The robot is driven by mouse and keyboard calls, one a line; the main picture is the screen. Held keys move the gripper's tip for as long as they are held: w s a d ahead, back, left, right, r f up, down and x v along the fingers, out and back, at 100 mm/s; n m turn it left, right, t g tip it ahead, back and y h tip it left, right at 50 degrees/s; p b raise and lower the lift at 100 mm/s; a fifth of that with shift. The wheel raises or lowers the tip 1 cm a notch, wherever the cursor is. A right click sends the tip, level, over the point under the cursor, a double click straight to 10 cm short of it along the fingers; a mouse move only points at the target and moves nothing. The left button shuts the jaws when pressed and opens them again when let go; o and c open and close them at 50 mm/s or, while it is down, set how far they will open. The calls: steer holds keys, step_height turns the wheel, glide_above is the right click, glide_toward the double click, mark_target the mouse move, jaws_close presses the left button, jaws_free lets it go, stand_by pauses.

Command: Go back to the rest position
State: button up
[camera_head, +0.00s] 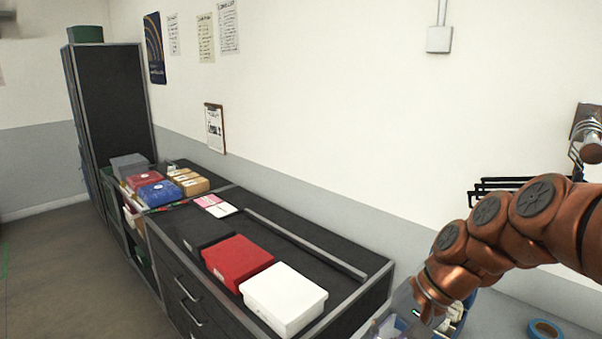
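My copper-coloured arm (496,232) reaches in from the right edge and bends down towards the lower right of the view. Its end, with a small green light, is at the bottom, over what looks like a bin or tray of small items (455,318). The fingers of my gripper cannot be made out, so whether it is open or holds something is not clear. The wrist hides part of the bin.
A black drawer counter (335,237) runs along the wall with a white box (284,299), a red box (237,261) and cards (215,206). Packages (160,193) lie farther back by a tall cabinet (112,100). Blue tape (545,329) lies lower right. Floor (62,262) at left is clear.

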steer(key=s+d+f+n+g+h, duration=0.1)
steer(key=s+d+f+n+h, duration=0.1)
steer(key=s, duration=0.7)
steer(key=s+d+f+n+h, duration=0.3)
steer(key=s+f+h, duration=0.1)
steer(key=s, duration=0.6)
steer(key=shift+s+d+f+g+h, duration=0.2)
steer(key=shift+f+g+h, duration=0.1)
steer(key=shift+f+g, duration=0.15)
